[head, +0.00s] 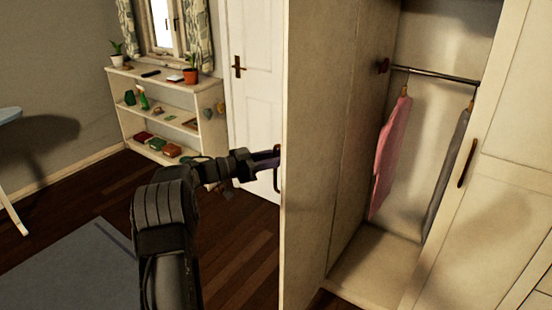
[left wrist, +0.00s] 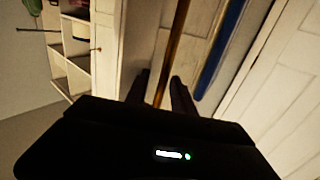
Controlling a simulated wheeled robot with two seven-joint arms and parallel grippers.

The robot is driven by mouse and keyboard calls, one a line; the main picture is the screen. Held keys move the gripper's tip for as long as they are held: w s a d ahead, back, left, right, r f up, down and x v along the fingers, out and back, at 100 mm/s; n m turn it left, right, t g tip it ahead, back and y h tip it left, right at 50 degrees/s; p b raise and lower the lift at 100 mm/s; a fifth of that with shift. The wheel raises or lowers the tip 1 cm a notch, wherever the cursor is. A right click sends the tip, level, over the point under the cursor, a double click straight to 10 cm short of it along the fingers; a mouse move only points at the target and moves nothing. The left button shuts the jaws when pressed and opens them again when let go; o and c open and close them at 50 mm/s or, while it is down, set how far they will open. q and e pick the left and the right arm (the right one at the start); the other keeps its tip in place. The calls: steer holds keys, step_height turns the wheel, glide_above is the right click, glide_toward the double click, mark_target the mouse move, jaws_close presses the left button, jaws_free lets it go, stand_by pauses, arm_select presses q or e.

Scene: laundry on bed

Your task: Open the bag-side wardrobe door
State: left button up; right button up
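The wardrobe's left door (head: 312,150) stands swung open toward me, its near edge upright in the head view. Behind it the inside shows, with a rail (head: 435,75), a pink garment (head: 388,155) and a grey garment (head: 447,170). The right door (head: 500,190) is closed and has a dark upright handle (head: 467,163). My left gripper (head: 270,158) is beside the open door's near edge; its tips are partly hidden there. In the left wrist view its two fingers (left wrist: 160,92) are apart, with a brown strip between or behind them; contact is unclear. My right gripper is out of view.
A low white shelf (head: 165,85) with plants and books stands at the back left, beside a white room door (head: 255,60). A table edge (head: 10,115) shows at far left. A grey rug (head: 75,270) lies on the otherwise clear wooden floor.

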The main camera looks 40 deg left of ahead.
arm_select(q)
steer(key=shift+s+a+f, duration=0.1)
steer(key=shift+s+a, duration=0.1)
steer(key=shift+s, duration=0.05)
steer(key=shift+b+v, duration=1.2)
steer(key=shift+v, duration=2.55)
